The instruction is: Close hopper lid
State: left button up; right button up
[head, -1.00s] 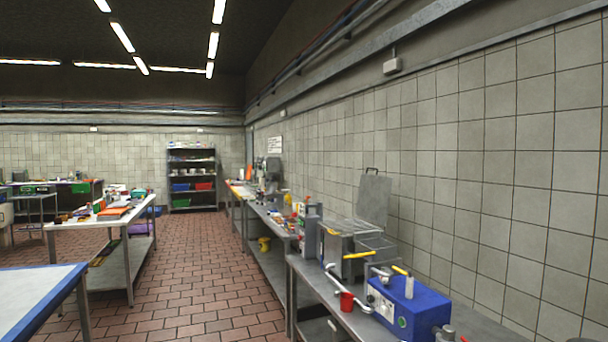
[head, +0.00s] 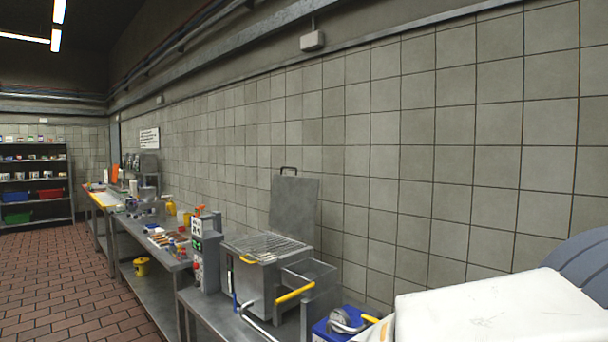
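No part in view is clearly marked as the hopper. A grey metal box machine (head: 258,283) with a wire rack on top stands on the steel counter. A flat grey lid (head: 294,207) with a dark handle on its top edge stands upright behind the machine, near the tiled wall, so it looks open. A blue machine (head: 318,327) sits nearer, at the bottom edge, mostly cut off. Neither of my grippers shows in the head view.
A basket with a yellow handle (head: 295,292) is on the right side of the grey machine. A grey unit (head: 207,250) stands left of it. A close white shape, which I cannot identify, covers the lower right. Brick floor (head: 60,280) is clear at left.

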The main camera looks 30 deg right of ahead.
aim_at(294, 206)
jog(key=z, duration=0.5)
jog(key=i, duration=1.2)
jog(key=z, duration=0.6)
